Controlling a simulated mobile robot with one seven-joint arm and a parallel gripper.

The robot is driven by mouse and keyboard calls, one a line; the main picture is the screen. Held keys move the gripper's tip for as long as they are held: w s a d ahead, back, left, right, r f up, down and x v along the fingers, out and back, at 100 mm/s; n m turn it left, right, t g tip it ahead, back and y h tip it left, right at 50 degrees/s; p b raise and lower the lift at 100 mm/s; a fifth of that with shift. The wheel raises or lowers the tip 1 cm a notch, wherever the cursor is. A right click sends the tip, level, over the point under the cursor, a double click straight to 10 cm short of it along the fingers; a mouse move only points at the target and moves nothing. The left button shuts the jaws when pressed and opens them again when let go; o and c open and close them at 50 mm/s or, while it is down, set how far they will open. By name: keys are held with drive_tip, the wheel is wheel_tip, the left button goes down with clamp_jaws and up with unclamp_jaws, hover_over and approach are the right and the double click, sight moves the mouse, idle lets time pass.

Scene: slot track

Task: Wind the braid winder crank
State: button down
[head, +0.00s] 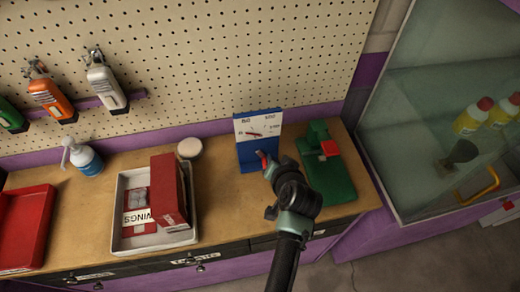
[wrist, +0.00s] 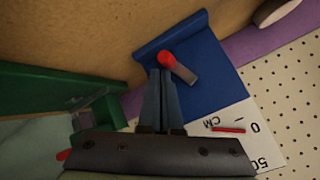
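The braid winder (head: 246,155) is a blue stand with a white printed panel near the back of the bench. Its blue base also shows in the wrist view (wrist: 210,62). The crank has a grey arm (wrist: 184,74) and a red knob (wrist: 166,60). My gripper (head: 265,163) is at the front of the winder, by the crank. In the wrist view its two fingers (wrist: 162,75) lie close together, with their tips right at the red knob. The knob shows just beyond the tips, not clearly between them. Whether they touch it is hard to tell.
A green device (head: 330,180) with a red block stands close right of the winder. Left are a white tray (head: 118,215) with a red box, a round white item (head: 190,147), a spray bottle (head: 83,157) and a red tray (head: 25,225). A pegboard rises behind.

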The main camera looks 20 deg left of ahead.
drive_tip(key=shift+f, duration=0.1)
drive_tip(key=shift+s+a+f, duration=0.15)
drive_tip(key=shift+a+f, duration=0.1)
drive_tip(key=shift+f, duration=0.2)
idle(0.4)
drive_tip(key=shift+s+a+f+b, duration=0.25)
drive_tip(key=shift+a+f+b, duration=0.1)
drive_tip(key=shift+a, duration=0.1)
drive_tip(key=shift+s+a+f, duration=0.2)
drive_tip(key=shift+s+a, duration=0.1)
drive_tip(key=shift+a, duration=0.05)
idle(0.4)
